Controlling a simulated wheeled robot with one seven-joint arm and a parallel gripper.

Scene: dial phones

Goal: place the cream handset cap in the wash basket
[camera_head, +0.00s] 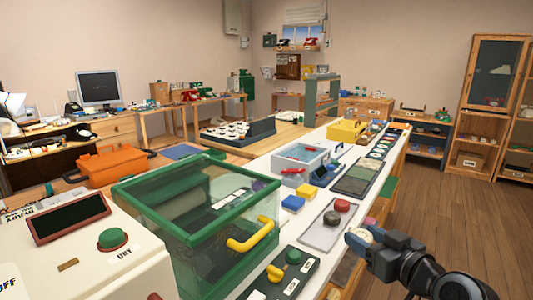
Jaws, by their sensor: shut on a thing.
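My gripper (360,238) is at the lower right, beside the long white bench and over its right edge. It is shut on a small cream piece (366,234), which looks like the cream handset cap. The fingers hide part of it. I cannot tell for sure which container is the wash basket. A green-framed clear tank (190,268) with a yellow handle stands nearer, at the left.
A grey tray (315,236) holds a red cap (332,218) and a dark cap (341,205), left of my gripper. Blue and yellow blocks (275,196) lie behind it. A white machine marked DRY (95,270) fills the near left. The wooden floor (460,210) at right is clear.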

